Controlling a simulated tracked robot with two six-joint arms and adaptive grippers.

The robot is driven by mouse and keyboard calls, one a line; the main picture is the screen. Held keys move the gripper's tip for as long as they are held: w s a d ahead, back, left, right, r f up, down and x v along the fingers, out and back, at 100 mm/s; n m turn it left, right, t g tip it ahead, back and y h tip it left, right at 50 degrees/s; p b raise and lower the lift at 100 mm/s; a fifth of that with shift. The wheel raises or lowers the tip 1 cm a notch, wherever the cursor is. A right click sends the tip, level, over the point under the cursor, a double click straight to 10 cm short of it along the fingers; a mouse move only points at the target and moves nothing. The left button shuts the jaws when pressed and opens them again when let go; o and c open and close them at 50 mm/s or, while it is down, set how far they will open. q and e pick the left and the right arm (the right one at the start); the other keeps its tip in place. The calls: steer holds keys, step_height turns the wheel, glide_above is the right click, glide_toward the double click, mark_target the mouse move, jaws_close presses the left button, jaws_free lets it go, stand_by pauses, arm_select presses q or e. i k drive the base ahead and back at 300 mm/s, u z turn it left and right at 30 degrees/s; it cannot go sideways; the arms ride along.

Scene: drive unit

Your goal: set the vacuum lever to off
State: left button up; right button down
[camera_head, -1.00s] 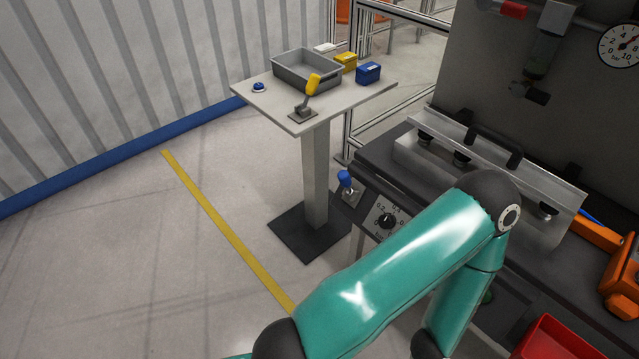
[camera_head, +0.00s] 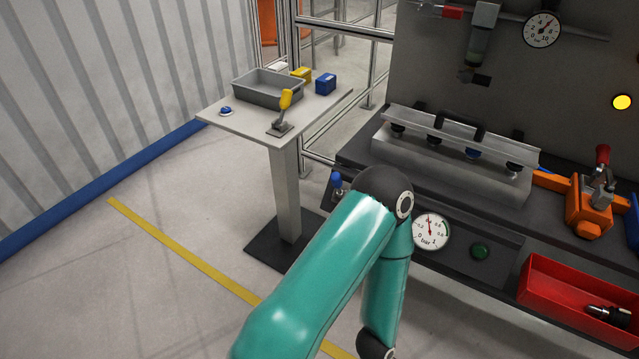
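A small lever with a blue knob (camera_head: 336,181) stands on the left end of the workbench's front panel, left of my arm's elbow. It looks roughly upright. A second lever with a yellow handle (camera_head: 285,99) stands tilted on the side table. No readable label shows which lever is the vacuum one. A round gauge (camera_head: 431,231) marked bar sits on the front panel, right of the elbow. One teal arm of mine rises from the bottom and bends down at the elbow, covering part of the panel. Neither gripper is in view.
The side table (camera_head: 240,122) holds a grey bin (camera_head: 262,96), a blue button (camera_head: 226,111) and small boxes. On the workbench are a metal rail (camera_head: 455,168), an orange clamp (camera_head: 590,208) and a red tray (camera_head: 575,309). Open floor lies at left.

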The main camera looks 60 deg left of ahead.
mark_target(335, 178)
steer(key=z, duration=1.4)
steer(key=i, duration=0.1)
steer(key=u, duration=2.7)
steer(key=i, duration=0.55)
steer(key=z, duration=0.05)
